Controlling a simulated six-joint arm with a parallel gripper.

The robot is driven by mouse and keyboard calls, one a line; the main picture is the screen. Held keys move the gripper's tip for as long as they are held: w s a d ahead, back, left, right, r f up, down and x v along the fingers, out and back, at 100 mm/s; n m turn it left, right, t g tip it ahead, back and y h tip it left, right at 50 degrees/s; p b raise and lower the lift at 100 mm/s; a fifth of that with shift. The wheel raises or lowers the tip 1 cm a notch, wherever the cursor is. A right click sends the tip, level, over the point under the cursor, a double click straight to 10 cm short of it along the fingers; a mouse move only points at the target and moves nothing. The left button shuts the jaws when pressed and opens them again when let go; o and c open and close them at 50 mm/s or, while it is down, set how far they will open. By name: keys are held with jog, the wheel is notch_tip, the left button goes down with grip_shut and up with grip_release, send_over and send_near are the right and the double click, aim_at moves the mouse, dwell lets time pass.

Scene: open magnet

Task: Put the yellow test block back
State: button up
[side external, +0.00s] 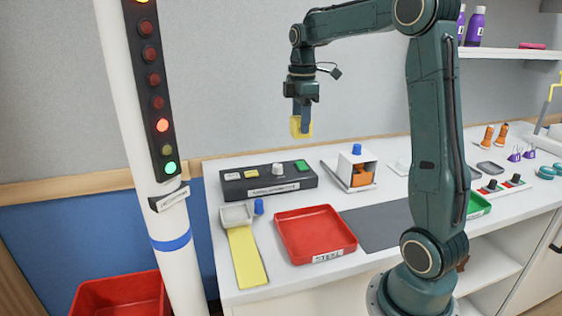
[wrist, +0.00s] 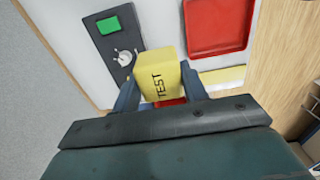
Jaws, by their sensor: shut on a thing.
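The yellow test block (side external: 300,126) is held in my gripper (side external: 302,118), well above the bench. In the wrist view the block (wrist: 158,76) shows the word TEST on its face and sits between the two fingers of my gripper (wrist: 162,95). The gripper is shut on it. The block hangs above the back of the bench, apart from every surface.
A black control box (side external: 270,184) with a knob and buttons stands at the back left. A red tray (side external: 315,235) lies in front of it. A white housing (side external: 357,168) with a blue knob stands to the right. A post with lamps (side external: 160,110) rises at the left.

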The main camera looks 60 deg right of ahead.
jog(key=s+d, duration=0.5)
jog(key=s, duration=0.2)
jog(key=shift+s+d+f, duration=0.15)
jog(key=shift+s+f, duration=0.05)
jog(key=shift+f, duration=0.05)
jog(key=shift+f, duration=0.1)
notch_tip(320, 180, down, 20)
jog(key=shift+r, duration=0.1)
dwell(0.7)
jog(key=o, duration=1.1)
jog(key=shift+o, duration=0.2)
notch_tip(320, 180, up, 12)
